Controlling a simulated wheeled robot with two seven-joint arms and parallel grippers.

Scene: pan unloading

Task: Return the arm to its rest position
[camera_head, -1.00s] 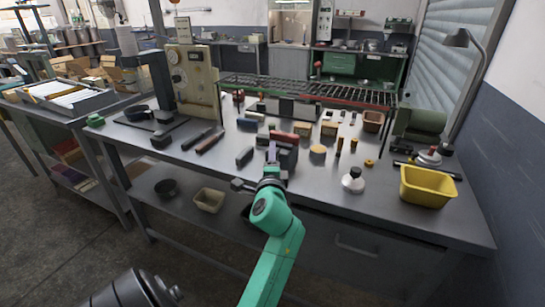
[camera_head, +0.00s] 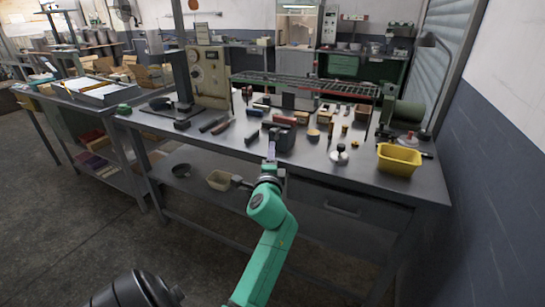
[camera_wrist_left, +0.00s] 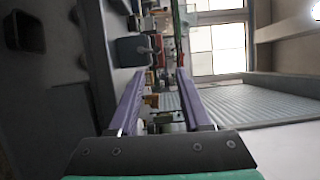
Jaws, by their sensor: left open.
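My left arm, green, reaches up from the bottom of the head view. Its gripper (camera_head: 271,156) is at the bench's front edge in the picture, below the dark grey block (camera_head: 284,139). In the left wrist view the two purple fingers of the gripper (camera_wrist_left: 161,88) stand apart, with nothing held between them. Bench items show beyond the gap. My right gripper is not in view.
Open floor (camera_head: 110,240) lies at the lower left.

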